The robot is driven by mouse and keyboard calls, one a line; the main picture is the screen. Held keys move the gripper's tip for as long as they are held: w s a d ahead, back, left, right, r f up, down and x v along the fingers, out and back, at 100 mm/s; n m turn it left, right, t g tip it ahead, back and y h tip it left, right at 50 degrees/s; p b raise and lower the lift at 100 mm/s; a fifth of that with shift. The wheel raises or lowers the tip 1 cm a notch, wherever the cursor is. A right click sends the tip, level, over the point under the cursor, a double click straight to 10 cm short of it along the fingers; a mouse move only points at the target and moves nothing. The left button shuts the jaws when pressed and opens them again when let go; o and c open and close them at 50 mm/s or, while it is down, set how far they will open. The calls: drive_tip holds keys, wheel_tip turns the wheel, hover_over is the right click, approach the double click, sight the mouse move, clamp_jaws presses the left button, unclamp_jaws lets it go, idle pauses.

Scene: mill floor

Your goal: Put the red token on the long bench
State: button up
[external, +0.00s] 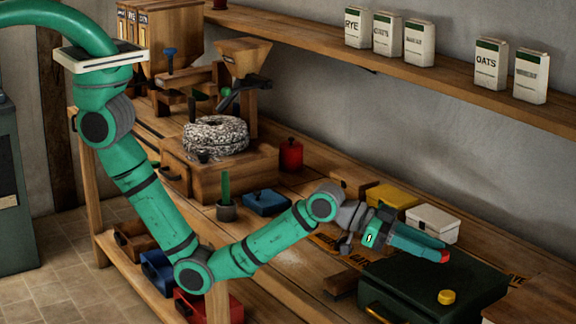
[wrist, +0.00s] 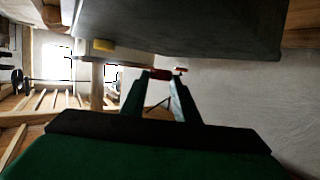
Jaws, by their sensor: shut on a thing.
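My gripper (external: 436,250) reaches right from the arm's end, above the back part of a dark green box. It is shut on the red token (external: 445,257), a small red piece at the fingertips. In the wrist view the token (wrist: 160,74) shows as a small red piece between the two finger ends; the fingers hide part of it. The long bench (external: 290,272) is the wooden worktop running along the wall below the arm. The token is held up, apart from the bench surface.
A white box (external: 432,224) and a yellow box (external: 391,197) stand behind the gripper. A blue box (external: 266,202) and red canister (external: 291,155) stand farther left. Bare bench shows left of the green box.

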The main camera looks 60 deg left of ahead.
sight(427, 272)
drive_tip(key=shift+w+d+f, duration=0.1)
drive_tip(key=shift+f, duration=1.65)
drive_tip(key=shift+f, duration=0.15)
drive_tip(key=o, duration=1)
drive_tip(key=v, duration=1.1)
drive_tip(key=shift+r, duration=0.2)
drive_tip(key=shift+o, duration=0.6)
drive_tip(key=shift+s+a+r, duration=0.15)
drive_tip(key=shift+s+a, duration=0.15)
drive_tip(key=shift+a, duration=0.1)
